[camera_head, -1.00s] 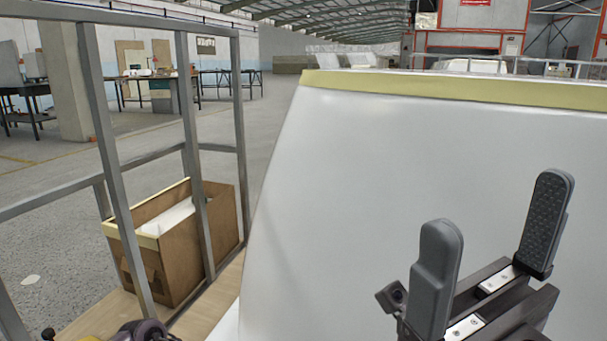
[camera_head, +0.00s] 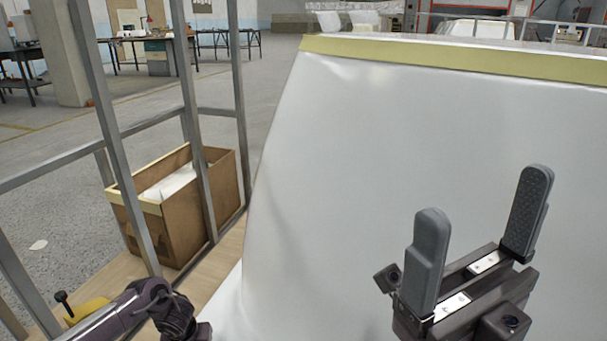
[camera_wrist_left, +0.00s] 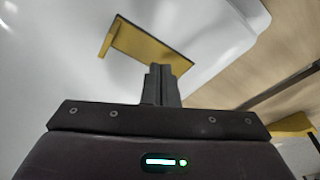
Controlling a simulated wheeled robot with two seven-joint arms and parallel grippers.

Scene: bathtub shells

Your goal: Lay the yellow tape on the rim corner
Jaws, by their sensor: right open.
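The white tub shell (camera_head: 350,170) fills the middle and right of the head view. A pale yellow band (camera_head: 450,58) runs along its top rim. In the left wrist view, the yellow tape (camera_wrist_left: 150,48) is a flat strip with a bent flap at its left end. My left gripper (camera_wrist_left: 162,70) has its fingers close together on the tape's near edge, with a white surface behind. In the head view only part of my left arm shows at the bottom left; its fingertips are hidden. My right gripper (camera_head: 484,200) is open and empty before the shell's side.
A brown box (camera_head: 185,205) with white material inside stands left of the shell, behind grey metal posts (camera_head: 117,140). A yellow item (camera_head: 85,309) with a black knob lies at the lower left. Work tables (camera_head: 228,42) stand far back on open floor.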

